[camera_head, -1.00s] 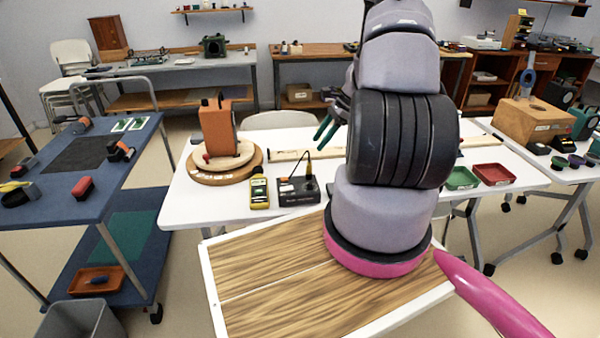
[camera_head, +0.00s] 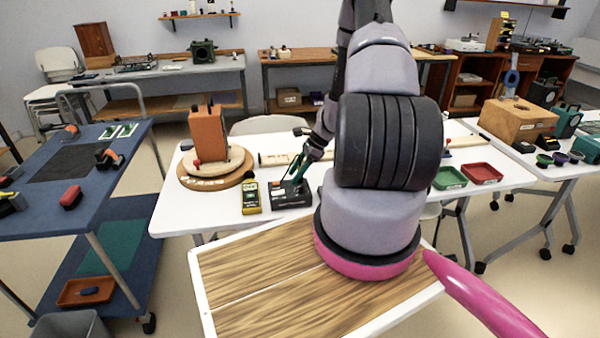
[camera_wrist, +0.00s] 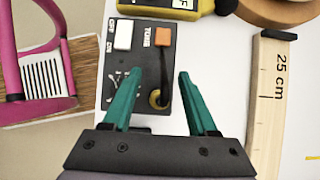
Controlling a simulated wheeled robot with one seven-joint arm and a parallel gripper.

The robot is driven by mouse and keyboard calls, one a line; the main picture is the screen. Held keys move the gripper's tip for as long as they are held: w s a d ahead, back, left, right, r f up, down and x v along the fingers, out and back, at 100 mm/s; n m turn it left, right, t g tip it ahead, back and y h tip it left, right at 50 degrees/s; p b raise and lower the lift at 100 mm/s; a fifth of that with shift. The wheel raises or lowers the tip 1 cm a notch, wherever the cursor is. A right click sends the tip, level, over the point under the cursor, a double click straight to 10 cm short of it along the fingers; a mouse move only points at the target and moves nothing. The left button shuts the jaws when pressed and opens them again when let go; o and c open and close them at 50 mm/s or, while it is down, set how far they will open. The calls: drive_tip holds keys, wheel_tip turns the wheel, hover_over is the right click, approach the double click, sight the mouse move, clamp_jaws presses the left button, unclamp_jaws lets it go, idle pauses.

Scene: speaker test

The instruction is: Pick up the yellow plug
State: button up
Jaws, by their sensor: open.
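The black box (camera_head: 282,199) stands near the front edge of the white table. In the wrist view the same box (camera_wrist: 152,42) has a white switch, an orange switch labelled TONE and a round yellow plug (camera_wrist: 156,99) near its lower right corner. My gripper (camera_wrist: 160,73) is open, with two teal fingers on either side of the plug, which shows closer to the left finger. Nothing is held. In the head view my gripper (camera_head: 299,168) is over the box and hides the plug.
A yellow meter (camera_head: 251,197) stands just left of the box. A wooden length scale (camera_wrist: 267,100) lies beside it. An orange device (camera_head: 209,133) on round boards stands further left. Green (camera_head: 449,178) and red (camera_head: 482,173) trays lie to the right.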

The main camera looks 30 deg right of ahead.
drive_tip(key=shift+a+f, duration=0.1)
drive_tip(key=shift+f, duration=0.05)
clamp_jaws()
